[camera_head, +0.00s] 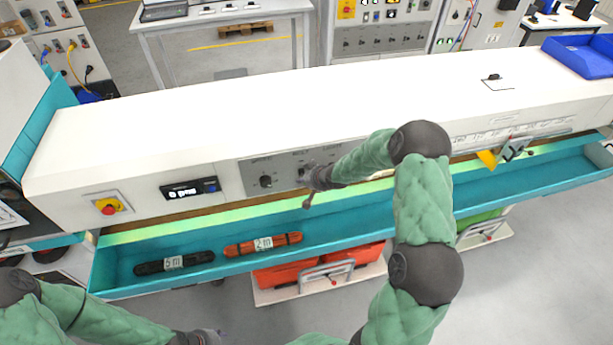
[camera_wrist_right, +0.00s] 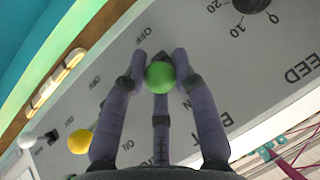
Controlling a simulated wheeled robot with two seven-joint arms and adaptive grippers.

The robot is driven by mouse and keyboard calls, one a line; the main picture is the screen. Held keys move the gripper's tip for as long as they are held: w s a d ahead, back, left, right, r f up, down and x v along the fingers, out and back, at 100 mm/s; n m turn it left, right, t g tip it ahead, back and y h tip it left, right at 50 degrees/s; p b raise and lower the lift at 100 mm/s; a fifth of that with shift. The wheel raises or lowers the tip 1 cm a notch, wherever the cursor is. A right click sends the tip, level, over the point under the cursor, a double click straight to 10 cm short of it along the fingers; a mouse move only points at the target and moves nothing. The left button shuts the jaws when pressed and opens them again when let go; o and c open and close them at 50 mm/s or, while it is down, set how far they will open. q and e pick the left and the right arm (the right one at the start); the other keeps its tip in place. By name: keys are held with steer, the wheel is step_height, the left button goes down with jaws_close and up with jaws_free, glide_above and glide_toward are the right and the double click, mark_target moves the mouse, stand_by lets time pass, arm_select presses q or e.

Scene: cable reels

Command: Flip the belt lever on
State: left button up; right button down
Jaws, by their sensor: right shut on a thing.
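The belt lever shows in the right wrist view as a green ball knob (camera_wrist_right: 160,75) on the grey control panel (camera_wrist_right: 125,65), with ON and OFF marks near it. My right gripper (camera_wrist_right: 160,60) is shut on this knob, its fingers around it. In the head view my right gripper (camera_head: 308,183) is at the panel (camera_head: 255,172) under the BELT label and mostly hides the lever. Which way the lever points is hard to tell. My left gripper (camera_head: 205,338) is low at the bottom edge, away from the panel, its fingers too small to read.
A yellow knob (camera_wrist_right: 80,141) and a white knob (camera_wrist_right: 27,140) sit beside the lever, and a black speed dial (camera_wrist_right: 250,4) is across from it. A red emergency button (camera_head: 108,208) is at the left. The teal trough (camera_head: 210,248) below holds black and orange cable bundles.

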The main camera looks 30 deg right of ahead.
steer(key=shift+s+a+f, duration=0.4)
steer(key=shift+a+f, duration=0.05)
steer(key=shift+f, duration=0.1)
steer(key=c, duration=1.2)
jaws_free()
steer(key=shift+o, duration=0.9)
steer(key=shift+w+d+r, duration=0.1)
steer(key=shift+w+r, duration=0.1)
steer(key=shift+r, duration=0.1)
steer(key=v, duration=1.2)
steer(key=shift+w, duration=0.1)
